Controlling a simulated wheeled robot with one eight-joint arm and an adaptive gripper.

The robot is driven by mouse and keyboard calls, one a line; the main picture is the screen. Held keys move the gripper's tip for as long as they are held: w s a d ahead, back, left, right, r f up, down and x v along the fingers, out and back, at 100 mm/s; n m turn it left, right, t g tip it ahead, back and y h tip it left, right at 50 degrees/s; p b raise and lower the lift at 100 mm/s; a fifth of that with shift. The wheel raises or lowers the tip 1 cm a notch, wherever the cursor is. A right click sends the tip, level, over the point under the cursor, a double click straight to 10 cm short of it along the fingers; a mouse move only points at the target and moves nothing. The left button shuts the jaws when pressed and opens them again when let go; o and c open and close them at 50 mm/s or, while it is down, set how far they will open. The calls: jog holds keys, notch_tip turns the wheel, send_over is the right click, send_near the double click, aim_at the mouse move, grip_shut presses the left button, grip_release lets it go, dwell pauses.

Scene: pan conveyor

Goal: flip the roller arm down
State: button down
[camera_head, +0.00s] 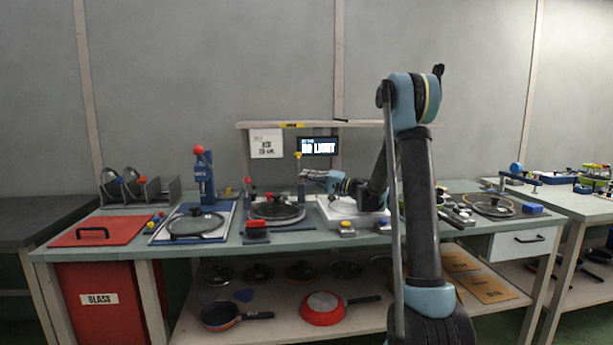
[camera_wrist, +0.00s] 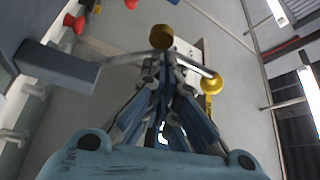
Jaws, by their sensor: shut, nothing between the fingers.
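My gripper (camera_head: 306,174) reaches left over the bench at the middle station. Its fingers are closed together and hold nothing. In the head view, a thin upright piece with a yellow top (camera_head: 299,156), seemingly the raised roller arm, stands beside the fingertips. In the wrist view, my fingertips (camera_wrist: 161,62) lie close to a curved grey bar (camera_wrist: 122,59). A gold round end (camera_wrist: 162,37) sits just above the fingertips, and a yellow knob (camera_wrist: 212,84) is to their right. I cannot tell whether the fingers touch the bar.
A white station block (camera_head: 352,216) lies below my forearm. A glass lid on a pan (camera_head: 275,208) is just left of it. A blue press with a red knob (camera_head: 203,178) stands further left. A shelf with a sign and screen (camera_head: 317,146) rises behind.

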jog(key=shift+s+d+f, duration=0.15)
jog(key=shift+s+f, duration=0.05)
jog(key=shift+f, duration=0.1)
jog(key=shift+d, duration=0.15)
dwell(0.4)
jog(key=v, duration=0.7)
jog(key=shift+d+f, duration=0.1)
jog(key=shift+d, duration=0.05)
jog(key=shift+s, duration=0.15)
